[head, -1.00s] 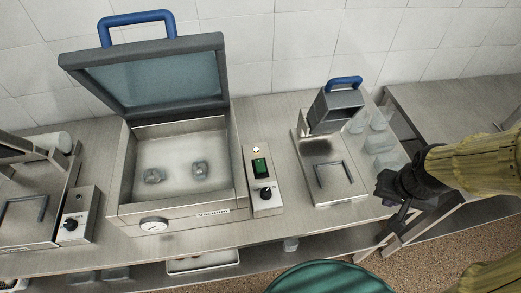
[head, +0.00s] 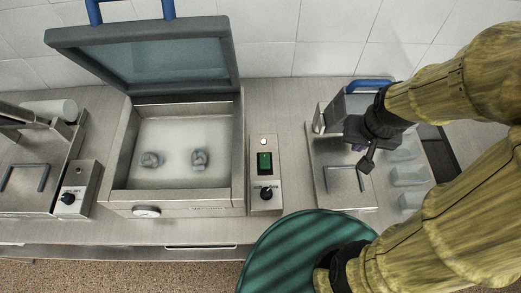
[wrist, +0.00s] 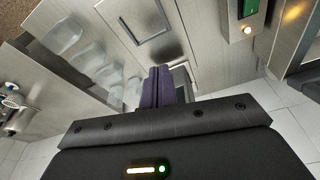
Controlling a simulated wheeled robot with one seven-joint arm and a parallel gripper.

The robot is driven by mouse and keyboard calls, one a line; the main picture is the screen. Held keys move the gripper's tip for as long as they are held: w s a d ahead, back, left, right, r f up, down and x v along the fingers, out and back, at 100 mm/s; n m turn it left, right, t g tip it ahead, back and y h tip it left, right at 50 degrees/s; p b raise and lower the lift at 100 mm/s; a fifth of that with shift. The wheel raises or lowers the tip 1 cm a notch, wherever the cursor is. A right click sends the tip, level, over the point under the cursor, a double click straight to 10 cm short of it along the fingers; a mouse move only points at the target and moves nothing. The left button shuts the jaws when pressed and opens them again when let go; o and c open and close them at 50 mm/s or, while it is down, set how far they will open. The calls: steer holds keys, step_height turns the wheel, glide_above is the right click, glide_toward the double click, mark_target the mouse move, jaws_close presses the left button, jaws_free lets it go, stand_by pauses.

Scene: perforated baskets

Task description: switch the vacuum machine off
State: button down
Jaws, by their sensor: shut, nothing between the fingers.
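The vacuum machine (head: 128,170) stands on the metal counter with its glass lid (head: 145,62) raised. Its chamber is open, with two small grey lumps inside. On its right is a narrow control box (head: 256,180) with a lit round lamp (head: 263,142), a green rocker switch (head: 264,162) and a black knob (head: 266,193). The wrist view shows the green switch (wrist: 249,8) and the glowing lamp (wrist: 247,30) at its top right. My gripper (head: 366,166) is right of the control box, above the smaller machine, apart from the switch. Its purple fingers (wrist: 157,86) are shut and empty.
A smaller machine (head: 345,195) with a blue handle stands right of the control box. Clear containers (head: 407,176) stand beyond it. Another machine with a knob box (head: 76,190) is at the left. A round green striped top (head: 290,250) is in front of the counter.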

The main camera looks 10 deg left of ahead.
stand_by(0.3)
steer(key=n+g+b, duration=0.3)
steer(key=g, duration=0.2)
glide_above(266, 164)
steer(key=w, duration=0.3)
steer(key=w+x, duration=0.1)
steer(key=x, duration=0.4)
steer(key=shift+a, duration=0.35)
steer(key=p+x, duration=0.1)
steer(key=x, duration=0.3)
steer(key=p+x, duration=0.1)
steer(key=x, duration=0.4)
steer(key=p+x, duration=0.2)
steer(key=x, duration=0.3)
steer(key=shift+w+d, duration=0.3)
